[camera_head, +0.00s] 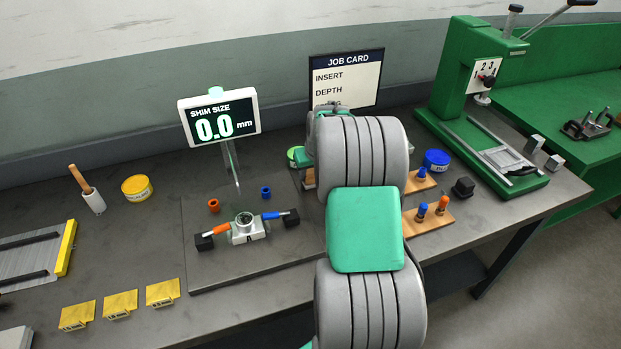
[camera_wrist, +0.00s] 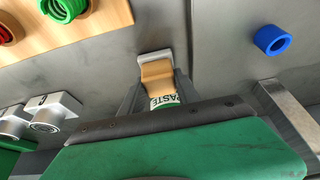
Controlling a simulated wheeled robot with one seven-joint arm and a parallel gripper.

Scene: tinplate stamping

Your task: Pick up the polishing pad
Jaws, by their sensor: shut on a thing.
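The polishing pad (camera_wrist: 156,72) appears in the wrist view as a small tan piece with a pale grey rim at its far end. My gripper (camera_wrist: 156,85) is shut on it, with a grey finger on either side. A white and green label reading "PASTE" (camera_wrist: 164,102) shows just below the tan piece. I cannot tell whether the label touches the pad or lies behind it. In the head view my own arm hides the gripper and the pad.
A wooden board (camera_wrist: 85,30) with green and red rings and a loose blue ring (camera_wrist: 273,40) lie nearby. In the head view, a clamp fixture (camera_head: 245,232), a display (camera_head: 218,118) and a green press (camera_head: 463,80) stand on the bench. The bench's front left holds yellow pieces (camera_head: 120,304).

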